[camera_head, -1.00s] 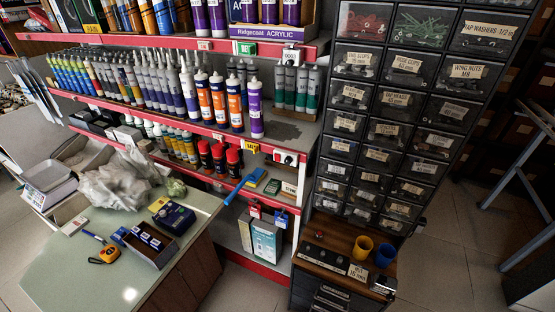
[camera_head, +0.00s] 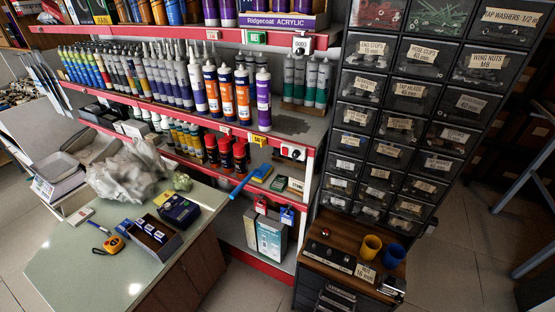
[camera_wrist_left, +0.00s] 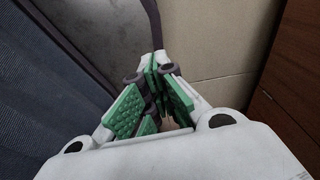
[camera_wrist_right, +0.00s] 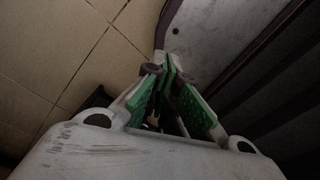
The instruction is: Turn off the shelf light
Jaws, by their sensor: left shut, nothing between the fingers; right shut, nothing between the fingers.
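The red-edged shelf unit (camera_head: 220,135) stands ahead in the head view. A white box with a dark round part (camera_head: 302,43) sits on the upper shelf edge, beside a green tag-like piece (camera_head: 256,38). I cannot tell which works the light, nor read a switch position. My left gripper (camera_wrist_left: 158,72) is shut and empty in the left wrist view. My right gripper (camera_wrist_right: 165,70) is shut and empty in the right wrist view. Neither shows in the head view.
A glass-topped counter (camera_head: 75,265) at front left holds a tape measure (camera_head: 113,244) and boxes. Sealant tubes (camera_head: 263,100) crowd the shelves. A drawer cabinet (camera_head: 385,130) stands right of them, with yellow (camera_head: 369,247) and blue cups below.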

